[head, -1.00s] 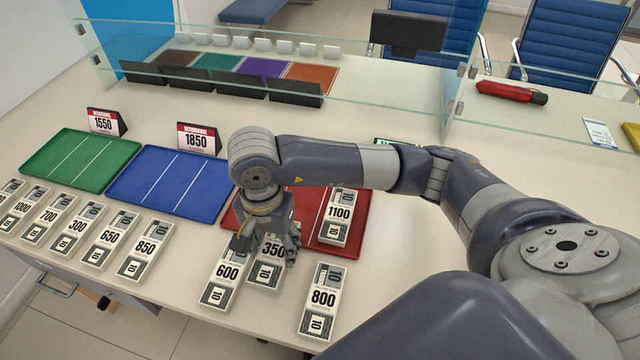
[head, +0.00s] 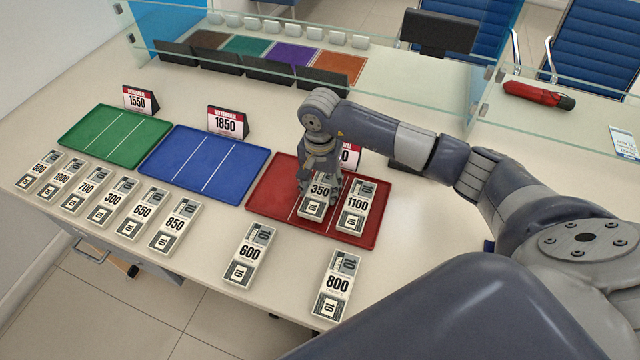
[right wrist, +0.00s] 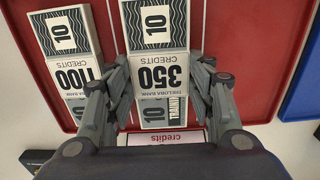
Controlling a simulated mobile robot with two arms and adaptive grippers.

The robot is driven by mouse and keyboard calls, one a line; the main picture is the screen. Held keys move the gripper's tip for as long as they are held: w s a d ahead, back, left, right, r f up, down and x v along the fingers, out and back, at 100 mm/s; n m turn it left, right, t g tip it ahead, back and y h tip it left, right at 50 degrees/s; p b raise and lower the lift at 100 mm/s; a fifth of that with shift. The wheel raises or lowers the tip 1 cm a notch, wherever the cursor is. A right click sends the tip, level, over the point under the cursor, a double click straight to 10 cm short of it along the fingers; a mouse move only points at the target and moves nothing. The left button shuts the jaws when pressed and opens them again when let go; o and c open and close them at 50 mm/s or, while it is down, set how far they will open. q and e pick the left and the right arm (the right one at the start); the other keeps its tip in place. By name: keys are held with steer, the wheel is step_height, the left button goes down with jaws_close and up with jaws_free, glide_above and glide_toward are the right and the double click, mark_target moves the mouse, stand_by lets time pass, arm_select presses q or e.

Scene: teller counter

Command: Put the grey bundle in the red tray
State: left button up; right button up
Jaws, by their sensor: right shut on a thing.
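The grey bundle marked 350 (head: 317,208) is between the fingers of my right gripper (head: 320,186), over the red tray (head: 268,193). In the right wrist view the fingers are shut on both sides of this bundle (right wrist: 158,73). It lies within the tray's outline, left of the 1100 bundle (head: 356,206) in the head view and roughly parallel to it. I cannot tell whether its underside touches the tray floor. The tray's left part is bare. My left gripper is not in view.
The 600 bundle (head: 248,255) and 800 bundle (head: 336,285) lie in front of the tray. Several other bundles line the counter at left. A blue tray (head: 205,165) and green tray (head: 115,133) are empty. A card, partly hidden (head: 349,157), stands behind the red tray.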

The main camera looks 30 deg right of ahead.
steer(key=shift+f, duration=0.3)
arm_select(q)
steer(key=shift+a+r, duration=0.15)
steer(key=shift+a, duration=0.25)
arm_select(e)
steer(key=shift+f, duration=0.2)
steer(key=o, duration=1.1)
steer(key=shift+r, duration=0.1)
